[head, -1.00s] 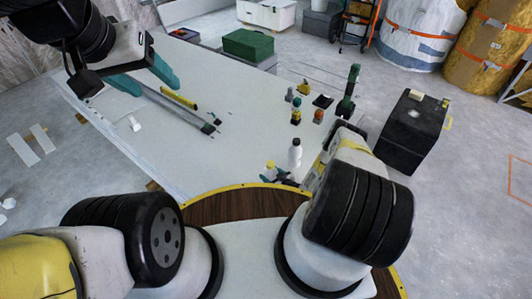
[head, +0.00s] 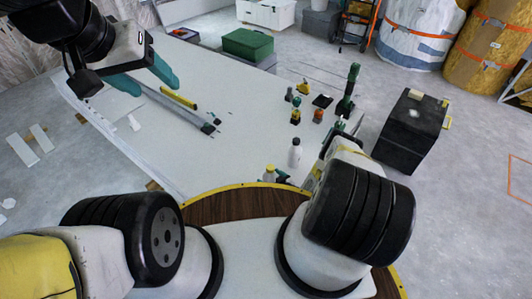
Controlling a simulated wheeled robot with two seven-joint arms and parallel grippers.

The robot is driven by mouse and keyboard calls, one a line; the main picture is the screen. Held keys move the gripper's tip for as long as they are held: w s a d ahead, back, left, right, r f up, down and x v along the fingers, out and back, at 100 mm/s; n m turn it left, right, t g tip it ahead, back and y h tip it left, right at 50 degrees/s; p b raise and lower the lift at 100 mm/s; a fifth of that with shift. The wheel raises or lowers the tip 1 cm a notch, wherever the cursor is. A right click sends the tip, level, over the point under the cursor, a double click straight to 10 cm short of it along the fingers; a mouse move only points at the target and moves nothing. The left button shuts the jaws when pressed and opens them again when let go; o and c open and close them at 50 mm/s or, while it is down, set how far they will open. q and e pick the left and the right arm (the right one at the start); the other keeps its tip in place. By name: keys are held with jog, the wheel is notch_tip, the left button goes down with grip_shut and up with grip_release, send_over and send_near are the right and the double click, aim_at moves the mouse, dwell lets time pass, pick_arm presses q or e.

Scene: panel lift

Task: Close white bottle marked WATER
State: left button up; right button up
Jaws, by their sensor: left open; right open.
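A white bottle (head: 294,154) stands upright near the front right of the white table, with a dark top. Its label and the state of its cap are too small to tell. My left gripper (head: 142,80) is open and empty above the table's left side, far from the bottle. My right gripper (head: 338,128) is just right of the bottle and mostly hidden by my own arm. It is open, and a teal part of it shows. I cannot tell whether it touches the bottle.
The white table (head: 235,125) has a clear middle. A yellow level (head: 178,98) and a long metal bar (head: 180,112) lie left. Small tools and a green drill (head: 348,90) stand behind the bottle. A yellow-topped item (head: 269,173) is in front. A black box (head: 411,130) stands right.

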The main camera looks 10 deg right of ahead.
jog(key=shift+r, duration=0.1)
jog(key=shift+s+d+r, duration=0.1)
jog(key=shift+s+r, duration=0.05)
jog(key=shift+s, duration=0.05)
jog(key=v, duration=1.1)
jog(key=shift+s, duration=0.2)
jog(key=shift+d, duration=0.15)
